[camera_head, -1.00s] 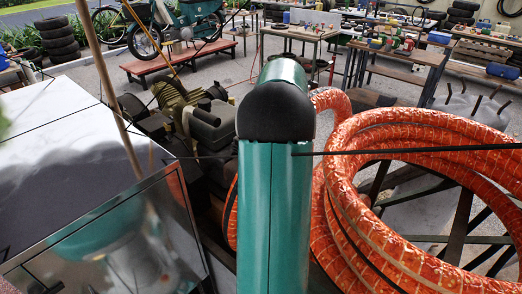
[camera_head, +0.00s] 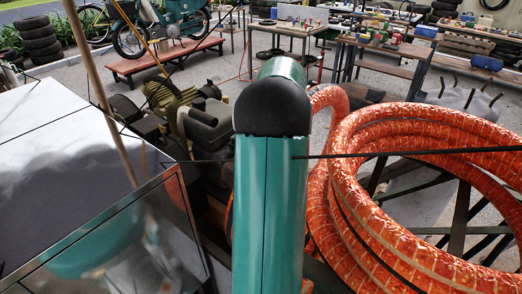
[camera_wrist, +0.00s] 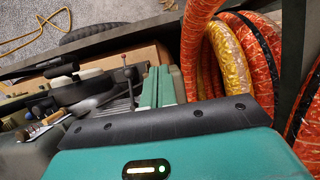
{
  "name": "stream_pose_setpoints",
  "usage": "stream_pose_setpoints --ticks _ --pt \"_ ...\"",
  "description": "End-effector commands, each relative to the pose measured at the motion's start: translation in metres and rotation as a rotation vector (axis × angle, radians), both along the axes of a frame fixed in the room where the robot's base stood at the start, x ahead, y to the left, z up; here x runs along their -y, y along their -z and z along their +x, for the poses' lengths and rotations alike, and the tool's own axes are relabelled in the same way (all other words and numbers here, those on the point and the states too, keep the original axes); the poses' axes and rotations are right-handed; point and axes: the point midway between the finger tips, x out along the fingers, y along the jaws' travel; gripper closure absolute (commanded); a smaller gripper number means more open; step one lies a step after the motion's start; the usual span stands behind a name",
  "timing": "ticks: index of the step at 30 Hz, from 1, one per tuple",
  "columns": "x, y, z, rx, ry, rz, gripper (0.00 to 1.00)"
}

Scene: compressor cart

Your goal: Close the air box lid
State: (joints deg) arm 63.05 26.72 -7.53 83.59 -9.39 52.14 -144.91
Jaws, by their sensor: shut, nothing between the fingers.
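A large box (camera_head: 60,125) with a pale, glossy top and a mirror-like side panel (camera_head: 120,235) stands at the left in the head view. I cannot tell for sure whether it is the air box, and no lid is clearly made out. My teal arm crosses the middle of the head view and hides what lies behind it; my gripper is not seen there. In the wrist view my gripper (camera_wrist: 158,72) shows as two narrow teal fingers close together, shut and empty. They point toward dark machine parts and a tan panel (camera_wrist: 140,57).
Thick orange hose coils (camera_head: 350,170) fill the right, also close by in the wrist view (camera_wrist: 203,45). A compressor engine (camera_head: 200,120) sits left of my arm. A thin pole (camera_head: 100,85) rises at the left. Workbenches (camera_head: 385,60) and a motorbike (camera_head: 150,30) stand farther back.

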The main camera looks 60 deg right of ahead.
Motion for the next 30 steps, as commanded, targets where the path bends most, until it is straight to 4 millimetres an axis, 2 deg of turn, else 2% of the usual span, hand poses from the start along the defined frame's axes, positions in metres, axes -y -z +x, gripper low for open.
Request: stream_pose_setpoints --ticks 6,10,24,30 --pt "-0.001 -0.002 0.001 0.001 -0.001 0.0 1.0" --pt "-0.005 -0.014 0.002 0.001 -0.002 -0.002 1.0" --pt "-0.039 -0.104 0.009 0.001 -0.002 -0.002 1.0" --pt "-0.048 -0.125 0.01 0.0 -0.001 -0.001 1.0"
